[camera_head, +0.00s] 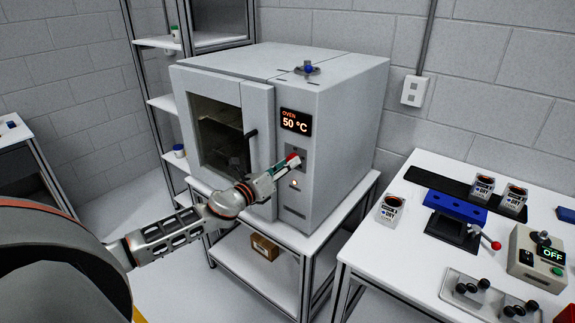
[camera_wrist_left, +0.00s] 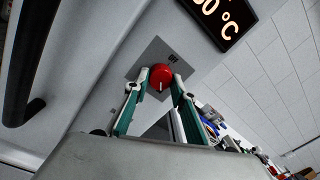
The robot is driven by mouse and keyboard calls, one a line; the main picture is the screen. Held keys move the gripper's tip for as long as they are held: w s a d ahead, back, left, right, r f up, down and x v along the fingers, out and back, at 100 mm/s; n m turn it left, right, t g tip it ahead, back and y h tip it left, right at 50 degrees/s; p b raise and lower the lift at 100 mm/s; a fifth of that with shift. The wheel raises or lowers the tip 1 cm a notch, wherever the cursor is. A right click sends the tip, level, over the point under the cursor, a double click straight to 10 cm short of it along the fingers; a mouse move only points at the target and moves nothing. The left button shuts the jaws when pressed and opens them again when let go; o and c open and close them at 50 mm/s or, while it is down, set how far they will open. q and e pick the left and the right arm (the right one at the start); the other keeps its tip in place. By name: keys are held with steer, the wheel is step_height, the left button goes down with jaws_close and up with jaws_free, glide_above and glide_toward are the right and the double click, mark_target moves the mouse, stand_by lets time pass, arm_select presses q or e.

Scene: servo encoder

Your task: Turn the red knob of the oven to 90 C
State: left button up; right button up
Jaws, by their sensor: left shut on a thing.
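The oven (camera_head: 335,95) is a large grey cabinet with a windowed door on its left face. Its display (camera_head: 295,122) reads 50 °C; part of it also shows in the left wrist view (camera_wrist_left: 222,16). The red knob (camera_wrist_left: 160,77) sits on a grey plate below the display, with a pale mark on its face. It shows small in the head view (camera_head: 292,159). My left gripper (camera_wrist_left: 160,82) is shut on the red knob, one finger on each side. In the head view my left gripper (camera_head: 285,166) reaches the panel from the left. My right gripper is not in view.
The dark door handle (camera_head: 251,134) is close to my left gripper. A white table (camera_head: 390,255) at right holds small labelled containers, a blue block (camera_head: 455,206), a red-tipped lever (camera_head: 496,245) and a box reading OFF (camera_head: 540,258). A cardboard box (camera_head: 265,247) sits under the oven.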

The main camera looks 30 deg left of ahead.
arm_select(q)
steer(key=o, duration=1.1)
steer(key=shift+s+a+f, duration=0.1)
steer(key=shift+s+a, duration=0.15)
steer(key=shift+s, duration=1.75)
steer(key=shift+s+a+f, duration=0.1)
steer(key=shift+s+a, duration=0.15)
steer(key=shift+s, duration=1.75)
steer(key=shift+s+a+f, duration=0.1)
steer(key=shift+s+a, duration=0.15)
steer(key=shift+s, duration=1.75)
